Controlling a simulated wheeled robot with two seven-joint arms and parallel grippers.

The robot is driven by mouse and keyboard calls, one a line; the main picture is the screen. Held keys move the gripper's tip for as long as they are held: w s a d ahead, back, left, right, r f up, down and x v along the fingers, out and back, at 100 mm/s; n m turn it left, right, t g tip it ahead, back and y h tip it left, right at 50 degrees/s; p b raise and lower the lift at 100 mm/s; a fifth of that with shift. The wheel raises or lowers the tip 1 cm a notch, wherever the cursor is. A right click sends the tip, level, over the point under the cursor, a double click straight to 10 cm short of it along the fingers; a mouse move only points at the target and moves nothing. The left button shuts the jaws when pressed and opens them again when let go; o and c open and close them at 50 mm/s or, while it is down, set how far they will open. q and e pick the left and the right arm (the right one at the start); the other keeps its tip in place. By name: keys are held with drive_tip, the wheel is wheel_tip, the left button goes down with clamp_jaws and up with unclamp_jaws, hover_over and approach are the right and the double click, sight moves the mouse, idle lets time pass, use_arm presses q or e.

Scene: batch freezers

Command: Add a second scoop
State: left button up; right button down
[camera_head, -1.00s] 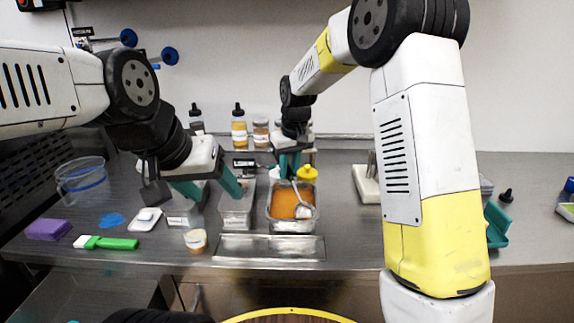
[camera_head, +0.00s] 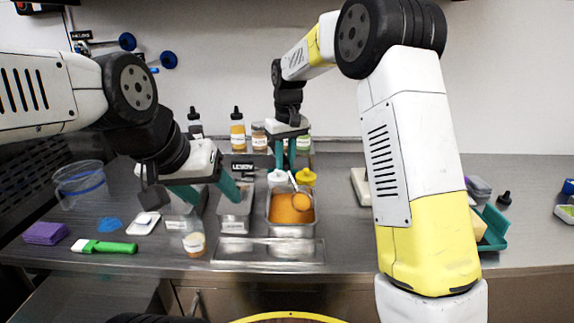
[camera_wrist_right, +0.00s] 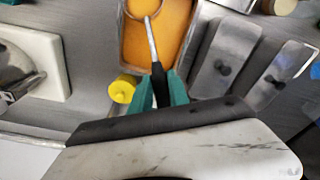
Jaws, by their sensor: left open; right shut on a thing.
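A metal pan of orange contents (camera_head: 291,230) stands in the middle of the counter. My right gripper (camera_head: 284,164) is shut on the handle of a scoop (camera_head: 294,182), behind the pan. The scoop's round end is at the orange contents and looks orange inside; I cannot tell whether it is in them or just above. The wrist view shows the scoop handle (camera_wrist_right: 152,42) between the teal fingers (camera_wrist_right: 161,90). My left gripper (camera_head: 210,196) is open and empty above the counter, left of the pan. A small labelled cup (camera_head: 194,244) stands below it.
Lidded metal pans (camera_head: 235,222) stand left of the orange pan. Yellow-capped (camera_head: 306,178) and other bottles (camera_head: 238,132) stand behind. A green-handled tool (camera_head: 108,246), purple block (camera_head: 46,232) and clear tub (camera_head: 80,184) lie to the left. A teal box (camera_head: 494,230) is at right.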

drive_tip(key=shift+w+a+g+h, duration=0.4)
drive_tip(key=shift+w+g, duration=0.3)
drive_tip(key=shift+w, duration=0.05)
drive_tip(key=shift+w+a+g+h, duration=0.35)
drive_tip(key=shift+w+g+h, duration=0.05)
drive_tip(key=shift+w+g, duration=0.35)
drive_tip(key=shift+w+a+g, duration=0.1)
drive_tip(key=shift+w+g, duration=0.1)
drive_tip(key=shift+g, duration=0.05)
